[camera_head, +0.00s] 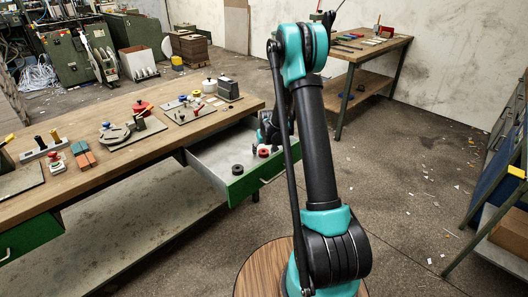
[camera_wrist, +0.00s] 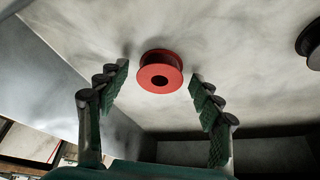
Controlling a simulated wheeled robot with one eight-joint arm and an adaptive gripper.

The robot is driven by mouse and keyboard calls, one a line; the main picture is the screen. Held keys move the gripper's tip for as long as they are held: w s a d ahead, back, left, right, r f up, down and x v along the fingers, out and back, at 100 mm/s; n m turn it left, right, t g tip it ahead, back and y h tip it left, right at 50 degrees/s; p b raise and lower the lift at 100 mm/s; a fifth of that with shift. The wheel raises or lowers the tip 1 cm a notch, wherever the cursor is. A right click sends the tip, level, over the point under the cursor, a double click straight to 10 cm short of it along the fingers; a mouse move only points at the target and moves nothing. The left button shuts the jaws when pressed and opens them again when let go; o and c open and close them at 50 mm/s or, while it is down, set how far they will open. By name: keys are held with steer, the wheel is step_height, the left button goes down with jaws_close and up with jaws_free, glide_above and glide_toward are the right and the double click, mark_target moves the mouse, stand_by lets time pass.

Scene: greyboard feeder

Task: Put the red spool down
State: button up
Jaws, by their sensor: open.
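The red spool (camera_wrist: 160,66) lies on the pale bottom of the open drawer (camera_wrist: 70,35), between and just beyond my fingertips in the wrist view. My gripper (camera_wrist: 160,82) is open, with a finger on each side of the spool and a visible gap to each. In the head view the red spool (camera_head: 264,153) shows in the drawer (camera_head: 212,160), near its green front. My gripper (camera_head: 268,130) is over the drawer there, partly hidden behind my arm.
A dark spool (camera_wrist: 311,45) lies in the drawer at the right edge of the wrist view. The drawer's green front (camera_head: 262,180) and side walls stand close around. The workbench top (camera_head: 110,175) holds several tools and fixtures. Open floor lies to the right.

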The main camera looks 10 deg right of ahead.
steer(key=v, duration=1.2)
steer(key=s+d+r, duration=0.1)
steer(key=s+r, duration=0.2)
steer(key=s, duration=0.6)
steer(key=s+d+r, duration=0.1)
steer(key=s+r, duration=0.1)
steer(key=s, duration=0.8)
steer(key=s+d+f+m, duration=0.1)
steer(key=s+f, duration=0.2)
steer(key=s, duration=1.4)
steer(key=shift+s, duration=0.15)
steer(key=shift+c, duration=0.6)
